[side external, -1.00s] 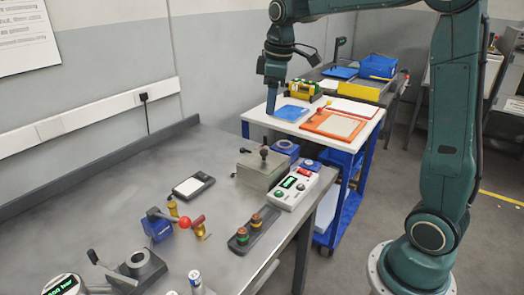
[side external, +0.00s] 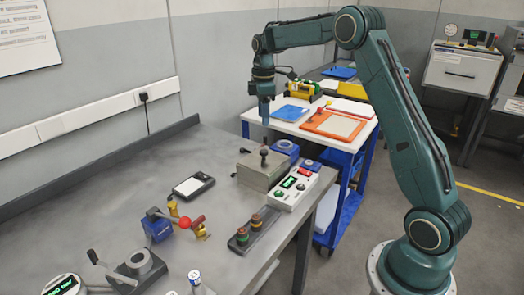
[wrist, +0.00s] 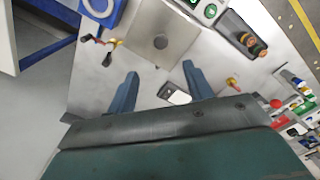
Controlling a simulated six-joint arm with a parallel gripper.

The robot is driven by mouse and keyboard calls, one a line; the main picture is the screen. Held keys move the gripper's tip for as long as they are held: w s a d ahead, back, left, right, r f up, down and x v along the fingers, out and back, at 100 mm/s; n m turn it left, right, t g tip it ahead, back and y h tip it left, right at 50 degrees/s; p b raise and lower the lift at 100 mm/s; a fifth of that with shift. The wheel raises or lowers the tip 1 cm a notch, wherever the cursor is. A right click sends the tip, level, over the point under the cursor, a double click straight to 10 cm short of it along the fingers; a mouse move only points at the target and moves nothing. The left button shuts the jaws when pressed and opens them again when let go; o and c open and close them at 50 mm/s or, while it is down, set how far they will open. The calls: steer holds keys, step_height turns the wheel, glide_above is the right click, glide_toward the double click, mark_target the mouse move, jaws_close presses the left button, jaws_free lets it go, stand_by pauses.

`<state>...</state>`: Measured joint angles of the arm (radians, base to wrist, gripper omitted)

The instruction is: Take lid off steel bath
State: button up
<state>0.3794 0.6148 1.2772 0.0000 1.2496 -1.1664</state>
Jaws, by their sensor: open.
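The steel bath (side external: 258,176) is a grey box at the back right of the bench. Its flat lid (side external: 250,162) is on top, with a dark round knob (side external: 264,153) standing up from it. In the wrist view the lid (wrist: 145,22) lies ahead of the fingers, with the knob (wrist: 160,41) near its middle. My gripper (side external: 265,121) hangs pointing down above and behind the bath, apart from the knob. In the wrist view my gripper (wrist: 160,72) is open, its two blue fingers apart with nothing between them.
A white control box (side external: 295,190) stands close to the right of the bath, and a blue ringed block (side external: 286,149) behind it. A black-and-white meter (side external: 193,186) lies to the left. A white-topped blue cart (side external: 325,145) stands beyond. The bench's far left is clear.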

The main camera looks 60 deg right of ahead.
glide_above(264, 151)
steer(key=shift+w+d+f, duration=0.1)
steer(key=shift+w+f, duration=0.05)
steer(key=shift+f, duration=2)
steer(key=shift+w+d+f, duration=0.1)
steer(key=shift+f, duration=2.05)
steer(key=shift+f, duration=0.1)
steer(key=shift+s+f, duration=0.15)
steer(key=shift+f, duration=2.35)
steer(key=shift+c, duration=0.2)
steer(key=c, duration=1)
